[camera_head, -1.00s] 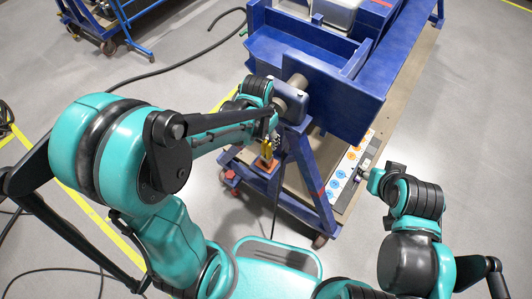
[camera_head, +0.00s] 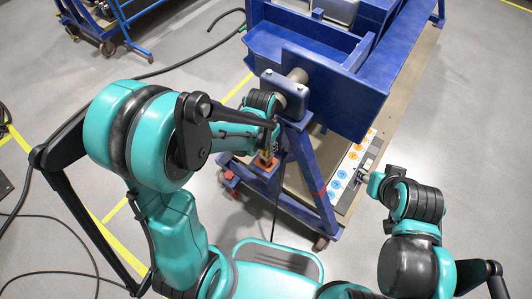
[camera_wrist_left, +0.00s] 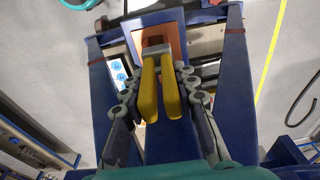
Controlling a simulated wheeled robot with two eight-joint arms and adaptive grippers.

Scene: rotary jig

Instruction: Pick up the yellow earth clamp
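The yellow earth clamp (camera_wrist_left: 158,88) shows in the left wrist view, its two handles pointing toward me and its grey head at an orange-brown block (camera_wrist_left: 170,38). In the head view the clamp (camera_head: 266,153) is a small yellow patch, mostly hidden by my left gripper, above the orange block (camera_head: 264,163) on the blue frame. My left gripper (camera_wrist_left: 157,78) is open, with one finger on each side of the handles. A narrow gap shows at the left finger; the right finger is very close to its handle. My right gripper (camera_head: 366,178) is at the right, its fingers too small to read.
The blue rotary jig (camera_head: 325,95) stands ahead, with its leg frame (camera_head: 312,185) beside the left gripper. A board with blue and orange round marks (camera_head: 343,172) lies on its lower shelf. A dark cable hangs below the clamp. A blue cart (camera_head: 110,25) stands far left.

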